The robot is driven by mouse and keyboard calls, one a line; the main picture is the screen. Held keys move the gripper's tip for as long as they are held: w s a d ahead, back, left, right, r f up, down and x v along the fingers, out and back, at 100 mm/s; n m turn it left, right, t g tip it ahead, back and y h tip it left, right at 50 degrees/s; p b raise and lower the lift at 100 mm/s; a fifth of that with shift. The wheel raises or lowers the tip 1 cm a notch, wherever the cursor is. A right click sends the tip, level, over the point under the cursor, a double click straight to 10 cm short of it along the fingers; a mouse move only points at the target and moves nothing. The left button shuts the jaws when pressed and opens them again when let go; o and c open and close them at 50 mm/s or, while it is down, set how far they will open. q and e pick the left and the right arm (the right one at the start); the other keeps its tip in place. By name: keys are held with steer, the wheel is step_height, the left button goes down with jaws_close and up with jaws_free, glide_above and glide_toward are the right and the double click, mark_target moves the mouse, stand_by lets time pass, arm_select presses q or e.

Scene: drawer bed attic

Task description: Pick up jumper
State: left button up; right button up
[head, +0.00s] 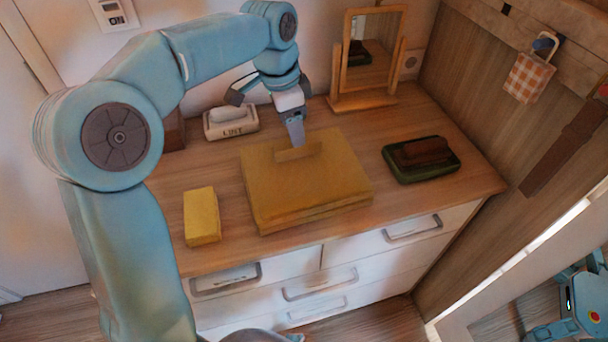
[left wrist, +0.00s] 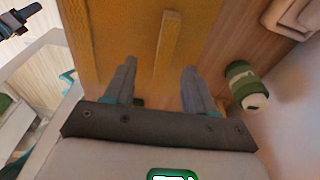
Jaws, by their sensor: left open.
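The jumper (head: 300,185) is a folded mustard-yellow slab lying flat on the wooden top of the chest of drawers. A short raised ridge (head: 298,152) stands on it near its back edge. My left gripper (head: 295,138) points down at the back part of the jumper, close to the ridge. In the left wrist view, the left gripper (left wrist: 160,85) is open with nothing between its fingers, and the ridge (left wrist: 170,45) lies ahead between their lines. I cannot tell whether the fingertips touch the jumper. My right gripper is not in view.
A yellow block (head: 202,216) stands left of the jumper. A white LINT box (head: 231,123) is behind left, a mirror (head: 368,58) behind right. A green tray (head: 421,165) with a brown item is to the right. A green-and-white roll (left wrist: 244,85) shows in the wrist view.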

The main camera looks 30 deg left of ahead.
mark_target(303, 171)
arm_select(q)
steer(key=f, duration=0.2)
steer(key=w+f, duration=0.1)
steer(key=f, duration=0.2)
jaws_close()
stand_by(1.4)
